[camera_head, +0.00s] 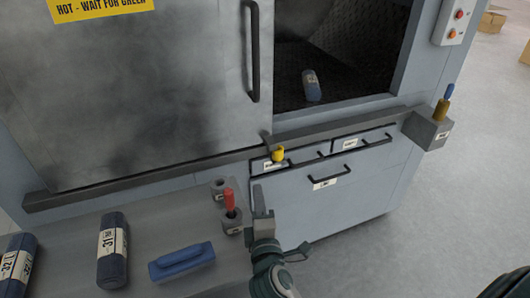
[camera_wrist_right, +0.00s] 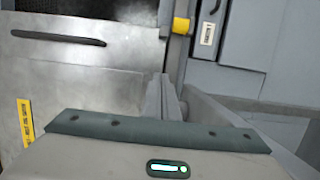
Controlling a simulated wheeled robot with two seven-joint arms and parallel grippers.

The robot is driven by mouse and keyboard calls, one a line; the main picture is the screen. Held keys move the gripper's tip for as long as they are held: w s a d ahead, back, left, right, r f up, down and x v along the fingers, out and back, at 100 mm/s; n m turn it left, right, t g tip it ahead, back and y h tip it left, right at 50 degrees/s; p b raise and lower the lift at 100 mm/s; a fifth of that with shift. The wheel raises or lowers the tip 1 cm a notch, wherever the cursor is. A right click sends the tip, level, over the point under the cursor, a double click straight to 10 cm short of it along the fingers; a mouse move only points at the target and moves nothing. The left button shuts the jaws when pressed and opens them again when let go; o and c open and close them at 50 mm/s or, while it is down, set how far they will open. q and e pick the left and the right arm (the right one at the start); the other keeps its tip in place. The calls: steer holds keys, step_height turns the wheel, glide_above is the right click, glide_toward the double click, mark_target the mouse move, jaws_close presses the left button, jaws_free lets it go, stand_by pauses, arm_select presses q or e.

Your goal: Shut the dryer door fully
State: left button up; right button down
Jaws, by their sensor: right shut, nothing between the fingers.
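The dryer door (camera_head: 150,90) is a grey metal sliding panel with a yellow warning label and an upright black handle (camera_head: 252,50). It covers the left part of the dryer front; the opening (camera_head: 340,50) to its right is uncovered. The door (camera_wrist_right: 100,75) and its handle (camera_wrist_right: 58,38) also show in the right wrist view. My right gripper (camera_head: 262,203) is shut and empty, below the door rail and well below the handle. It also shows in the right wrist view (camera_wrist_right: 160,92). My left gripper is not in view.
A blue roll (camera_head: 312,86) lies inside the opening. A yellow knob (camera_head: 277,155) sits on the rail (camera_head: 150,175) above black-handled drawers.

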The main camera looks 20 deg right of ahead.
arm_select(q)
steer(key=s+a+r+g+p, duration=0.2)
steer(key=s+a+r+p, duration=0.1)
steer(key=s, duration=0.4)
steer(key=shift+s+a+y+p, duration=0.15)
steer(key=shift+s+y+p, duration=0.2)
steer(key=shift+p, duration=0.55)
arm_select(e)
steer(key=d+x, duration=0.2)
steer(key=x, duration=0.6)
steer(key=s+d+x, duration=0.1)
steer(key=x, duration=0.7)
steer(key=shift+w+d, duration=0.2)
steer(key=shift+d, duration=0.25)
steer(key=shift+f, duration=0.1)
